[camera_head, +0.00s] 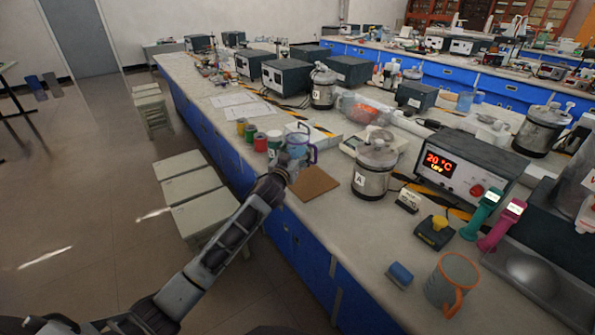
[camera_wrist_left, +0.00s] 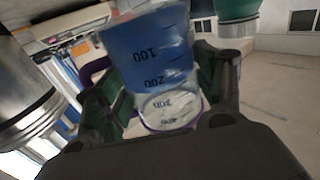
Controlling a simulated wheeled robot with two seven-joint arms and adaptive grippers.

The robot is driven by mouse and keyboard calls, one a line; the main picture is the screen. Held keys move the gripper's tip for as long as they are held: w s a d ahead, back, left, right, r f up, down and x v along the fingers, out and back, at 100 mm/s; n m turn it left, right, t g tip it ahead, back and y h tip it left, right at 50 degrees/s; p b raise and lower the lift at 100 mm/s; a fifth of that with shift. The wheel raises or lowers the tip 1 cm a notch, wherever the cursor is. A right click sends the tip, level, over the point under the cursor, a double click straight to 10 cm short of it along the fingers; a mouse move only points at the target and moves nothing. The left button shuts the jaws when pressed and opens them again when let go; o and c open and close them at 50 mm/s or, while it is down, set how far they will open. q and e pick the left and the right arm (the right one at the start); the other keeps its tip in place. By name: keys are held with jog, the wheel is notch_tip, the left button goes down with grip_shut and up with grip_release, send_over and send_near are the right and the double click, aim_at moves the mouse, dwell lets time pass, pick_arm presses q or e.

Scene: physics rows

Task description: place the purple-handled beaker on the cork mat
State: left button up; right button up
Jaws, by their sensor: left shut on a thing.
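The purple-handled beaker (camera_head: 297,146) is clear with blue contents, and it stands out beside the row of jars in the head view. My left gripper (camera_head: 284,170) is shut on it. In the left wrist view the beaker (camera_wrist_left: 150,55) sits between the two fingers of the gripper (camera_wrist_left: 165,80), with its purple handle to the left. The cork mat (camera_head: 316,184) is a flat brown square near the bench's front edge, bare, just right of and nearer than the beaker. Whether the beaker's base touches the bench is hidden by the gripper. My right gripper is not in view.
Several coloured jars (camera_head: 260,142) stand just left of the beaker. A metal canister marked A (camera_head: 371,178) stands right of the mat. Bench between mat and mug is clear.

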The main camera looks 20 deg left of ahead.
pick_arm(q)
jog(key=shift+f, duration=1)
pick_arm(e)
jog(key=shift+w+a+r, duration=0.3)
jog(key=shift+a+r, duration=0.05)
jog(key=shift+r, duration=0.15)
pick_arm(q)
jog(key=shift+f+b, duration=0.35)
jog(key=shift+f, duration=0.5)
jog(key=shift+f+b, duration=0.35)
jog(key=shift+f, duration=0.9)
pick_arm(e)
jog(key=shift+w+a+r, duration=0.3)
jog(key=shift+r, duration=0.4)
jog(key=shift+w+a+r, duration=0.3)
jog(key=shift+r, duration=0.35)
pick_arm(q)
jog(key=shift+f, duration=0.1)
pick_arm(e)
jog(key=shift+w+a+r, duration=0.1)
pick_arm(q)
jog(key=o, duration=1.4)
jog(key=shift+c, duration=0.2)
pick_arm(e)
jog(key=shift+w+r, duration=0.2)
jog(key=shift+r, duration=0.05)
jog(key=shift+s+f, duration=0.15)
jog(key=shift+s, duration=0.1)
